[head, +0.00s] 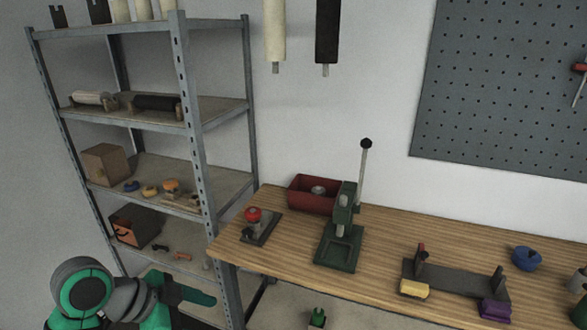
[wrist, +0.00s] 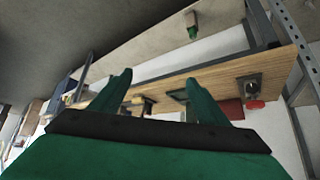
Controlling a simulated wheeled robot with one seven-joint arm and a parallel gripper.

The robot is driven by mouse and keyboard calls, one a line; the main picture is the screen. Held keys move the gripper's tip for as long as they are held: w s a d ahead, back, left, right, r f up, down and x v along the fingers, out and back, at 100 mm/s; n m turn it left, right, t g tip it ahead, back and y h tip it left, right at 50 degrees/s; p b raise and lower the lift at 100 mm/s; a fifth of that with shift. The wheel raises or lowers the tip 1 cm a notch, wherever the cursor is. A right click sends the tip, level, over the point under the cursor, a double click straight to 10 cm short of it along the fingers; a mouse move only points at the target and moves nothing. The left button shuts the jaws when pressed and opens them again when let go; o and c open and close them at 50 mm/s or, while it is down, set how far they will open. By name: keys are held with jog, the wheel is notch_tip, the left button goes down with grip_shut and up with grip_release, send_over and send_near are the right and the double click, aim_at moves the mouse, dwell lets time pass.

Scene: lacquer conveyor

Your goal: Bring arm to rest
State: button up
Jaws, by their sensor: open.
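My arm (head: 82,292), green and grey, shows at the lower left of the head view, in front of the shelf rack and left of the workbench. In the wrist view my gripper (wrist: 160,78) has its two green fingers spread apart with nothing between them. The workbench (head: 240,252) lies beyond the fingers and also shows in the wrist view (wrist: 225,72). The fingers look apart from it.
The metal shelf rack (head: 195,130) stands close to my arm. On the bench are a green press (head: 340,240), a red bin (head: 313,196), a red-knobbed device (head: 254,216), a dark fixture (head: 455,283) and a blue round part (head: 526,258). A pegboard (head: 500,90) hangs on the wall.

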jog(key=w+d+f+n+t+h, duration=0.2)
jog(key=w+d+n+t, duration=0.1)
jog(key=w+d, duration=0.3)
jog(key=w+d+f+n+t+h, duration=0.1)
jog(key=w+d+f+n+t, duration=0.2)
jog(key=d, duration=0.6)
jog(key=s+d+f+n+t+y, duration=0.2)
jog(key=d+f+n+t+y, duration=0.3)
jog(key=f+n, duration=0.35)
jog(key=s+f+n+y, duration=0.1)
jog(key=s+f+y, duration=0.1)
jog(key=s+f, duration=0.45)
jog(key=s+f+n+y, duration=0.2)
jog(key=s+f+y, duration=0.15)
jog(key=s, duration=0.65)
jog(key=s+a+r+m, duration=0.1)
jog(key=s+m, duration=0.1)
jog(key=s, duration=0.7)
jog(key=s+a+r+m, duration=0.1)
jog(key=s+r+m, duration=0.1)
jog(key=s, duration=0.7)
jog(key=shift+s+a+r+m+h, duration=0.3)
jog(key=shift+s+a+m+h, duration=0.05)
jog(key=shift+a+m, duration=0.1)
